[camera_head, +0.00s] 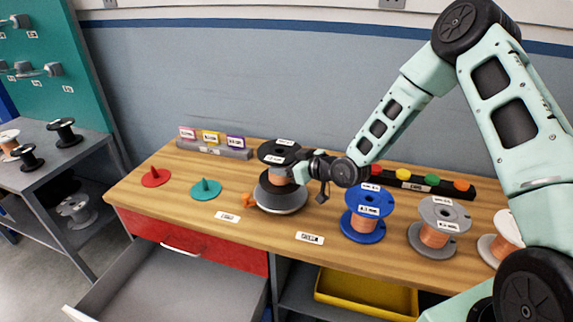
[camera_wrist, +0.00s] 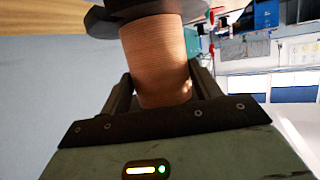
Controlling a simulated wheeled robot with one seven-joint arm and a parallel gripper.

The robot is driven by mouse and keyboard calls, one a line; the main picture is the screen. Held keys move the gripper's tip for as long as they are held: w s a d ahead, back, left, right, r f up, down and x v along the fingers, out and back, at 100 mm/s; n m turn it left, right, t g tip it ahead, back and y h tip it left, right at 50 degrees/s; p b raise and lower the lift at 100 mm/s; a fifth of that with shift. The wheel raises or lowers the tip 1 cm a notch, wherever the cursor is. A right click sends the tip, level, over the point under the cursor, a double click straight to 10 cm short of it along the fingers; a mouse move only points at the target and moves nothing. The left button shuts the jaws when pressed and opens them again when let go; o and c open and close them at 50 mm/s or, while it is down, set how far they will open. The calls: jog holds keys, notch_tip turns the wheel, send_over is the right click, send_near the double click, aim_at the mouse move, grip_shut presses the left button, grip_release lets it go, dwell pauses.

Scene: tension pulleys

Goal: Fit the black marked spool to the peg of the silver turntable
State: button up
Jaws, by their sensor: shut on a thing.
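The black marked spool (camera_head: 279,151) stands roughly upright over the silver turntable (camera_head: 281,200) on the bench, with white labels on its top flange. Its copper winding shows in the wrist view (camera_wrist: 155,60) between two dark fingers, below a black flange. My gripper (camera_head: 303,168) comes from the right and is shut on the winding. The turntable's peg is hidden by the spool. I cannot tell whether the spool's lower flange touches the turntable or hangs just above it.
A red disc (camera_head: 155,177) and a teal disc (camera_head: 205,190), each with a peg, lie to the left. A blue spool (camera_head: 367,208) and a grey spool (camera_head: 438,222) stand to the right. An orange part (camera_head: 249,200) sits beside the turntable. An open drawer (camera_head: 170,285) juts out below.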

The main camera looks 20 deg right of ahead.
jog(key=shift+f, duration=0.1)
jog(key=shift+f+b, duration=1.25)
jog(key=shift+b, duration=0.1)
jog(key=shift+f+b, duration=0.2)
jog(key=shift+b, duration=0.1)
dwell(0.3)
jog(key=shift+f+b, duration=0.6)
jog(key=shift+f, duration=0.1)
jog(key=shift+r, duration=0.1)
jog(key=o, duration=1.5)
jog(key=shift+f, duration=0.2)
